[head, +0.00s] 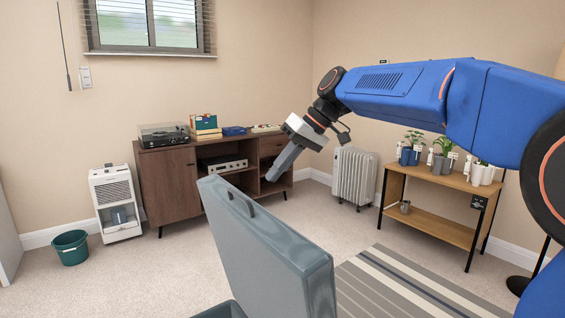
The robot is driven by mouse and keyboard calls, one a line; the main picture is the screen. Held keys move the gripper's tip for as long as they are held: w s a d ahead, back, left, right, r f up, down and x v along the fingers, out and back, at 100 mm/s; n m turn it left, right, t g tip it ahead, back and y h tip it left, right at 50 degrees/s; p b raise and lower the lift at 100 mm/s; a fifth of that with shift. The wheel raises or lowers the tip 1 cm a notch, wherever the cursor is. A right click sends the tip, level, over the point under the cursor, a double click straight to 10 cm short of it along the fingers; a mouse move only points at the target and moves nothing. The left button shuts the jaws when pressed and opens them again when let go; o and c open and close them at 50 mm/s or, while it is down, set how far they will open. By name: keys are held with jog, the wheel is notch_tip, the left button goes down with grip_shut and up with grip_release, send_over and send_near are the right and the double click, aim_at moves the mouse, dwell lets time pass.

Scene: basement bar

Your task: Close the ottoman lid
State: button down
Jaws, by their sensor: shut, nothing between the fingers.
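The ottoman lid (268,248) is a blue-grey padded panel in the lower middle of the head view. It stands open, raised steeply, with a dark strap loop near its top edge. Only a small piece of the ottoman body (222,311) shows at the bottom edge; the rest is out of view. My gripper (271,177) is shut and empty, its fingers pointing down and left. In the picture it is above the lid's top edge, with a visible gap between them. How far behind or in front of the lid it is, I cannot tell.
A wooden cabinet (168,187) with a record player stands at the back wall. A white dehumidifier (117,205) and green bin (71,247) are at left. A radiator (354,176) and plant shelf (440,230) stand at right. A striped rug (400,290) lies right of the lid.

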aim_at(254, 205)
jog(key=x, duration=0.4)
jog(key=shift+a+f, duration=0.25)
jog(key=shift+f, duration=0.05)
jog(key=shift+s+a+r, duration=0.25)
jog(key=shift+s+a, duration=0.5)
jog(key=shift+a, duration=0.1)
jog(key=shift+s+a, duration=0.35)
jog(key=shift+a, duration=0.3)
jog(key=shift+s+a, duration=0.1)
